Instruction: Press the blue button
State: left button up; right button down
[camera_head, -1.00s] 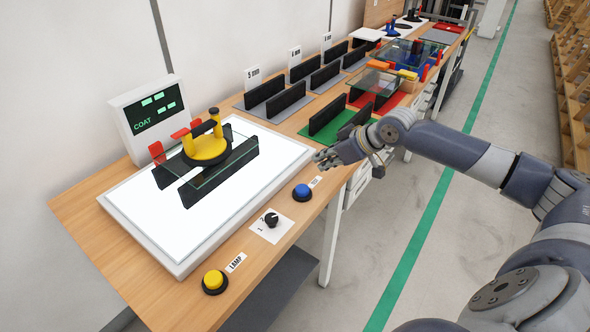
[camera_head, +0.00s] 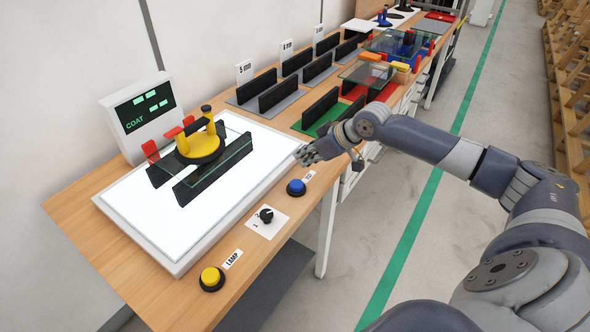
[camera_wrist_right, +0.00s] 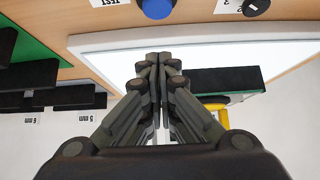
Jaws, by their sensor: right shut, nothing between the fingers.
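The blue button (camera_head: 296,187) sits in a dark round base near the front edge of the wooden bench, with a small label beside it. My right gripper (camera_head: 304,156) is shut and empty, a little beyond the button and near the right edge of the white light panel; it looks apart from the button. In the right wrist view, the shut fingertips (camera_wrist_right: 160,58) are over the panel's edge, and the blue button (camera_wrist_right: 156,8) is partly cut off at the top. My left gripper is not in view.
A black knob (camera_head: 266,215) and a yellow button (camera_head: 211,278) labelled LAMP lie along the front edge. The lit white panel (camera_head: 130,222) holds a glass pane with a yellow suction lifter (camera_head: 200,147). Black racks (camera_head: 320,107) stand behind the gripper.

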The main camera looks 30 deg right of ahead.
aim_at(295, 182)
jog(key=p+x, duration=0.1)
jog(key=x, duration=0.4)
jog(key=shift+w+a, duration=0.15)
notch_tip(295, 182, down, 3)
jog(key=shift+f+p, duration=0.15)
jog(key=shift+p, duration=0.55)
jog(key=shift+s+f, duration=0.25)
jog(key=shift+f, duration=0.15)
